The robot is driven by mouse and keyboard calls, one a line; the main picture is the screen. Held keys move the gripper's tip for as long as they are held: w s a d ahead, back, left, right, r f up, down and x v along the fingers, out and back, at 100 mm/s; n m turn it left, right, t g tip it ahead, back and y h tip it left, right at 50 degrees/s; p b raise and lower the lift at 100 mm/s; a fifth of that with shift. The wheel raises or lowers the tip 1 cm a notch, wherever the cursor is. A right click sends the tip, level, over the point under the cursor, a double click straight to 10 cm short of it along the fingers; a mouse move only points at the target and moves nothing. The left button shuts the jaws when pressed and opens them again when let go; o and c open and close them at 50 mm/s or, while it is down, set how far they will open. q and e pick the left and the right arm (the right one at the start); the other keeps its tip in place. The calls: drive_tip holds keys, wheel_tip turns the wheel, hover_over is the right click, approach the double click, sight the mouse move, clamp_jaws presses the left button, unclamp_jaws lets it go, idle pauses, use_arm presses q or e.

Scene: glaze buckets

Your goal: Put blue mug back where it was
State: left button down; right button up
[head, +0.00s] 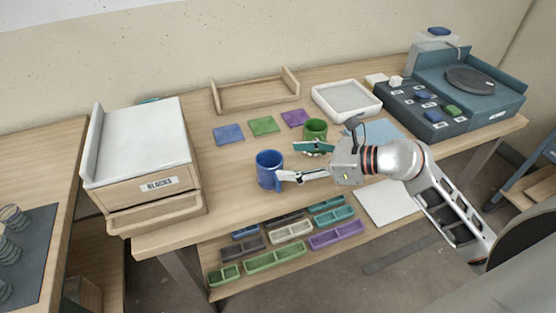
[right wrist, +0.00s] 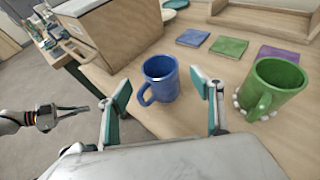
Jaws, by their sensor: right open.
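The blue mug (head: 268,167) stands upright on the table, left of the green mug (head: 315,131). In the right wrist view the blue mug (right wrist: 161,78) is just ahead of my right gripper (right wrist: 165,95), between the lines of its spread fingers, with its handle toward the lower left. My right gripper (head: 297,162) is open and empty. A blue square (head: 228,134), a green square (head: 263,126) and a purple square (head: 295,118) lie behind the mugs. In the right wrist view my left gripper (right wrist: 85,112) is at the left edge, clear of the table, with its jaws unclear.
The green mug stands close to my right gripper's far finger, with small white beads at its base. A BLOCKS drawer box (head: 155,185) stands at the left. A wooden rack (head: 257,97), white tray (head: 372,108) and dark console (head: 420,118) stand behind. Bare table lies left of the blue mug.

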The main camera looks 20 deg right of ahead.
drive_tip(key=v, duration=0.5)
idle(0.4)
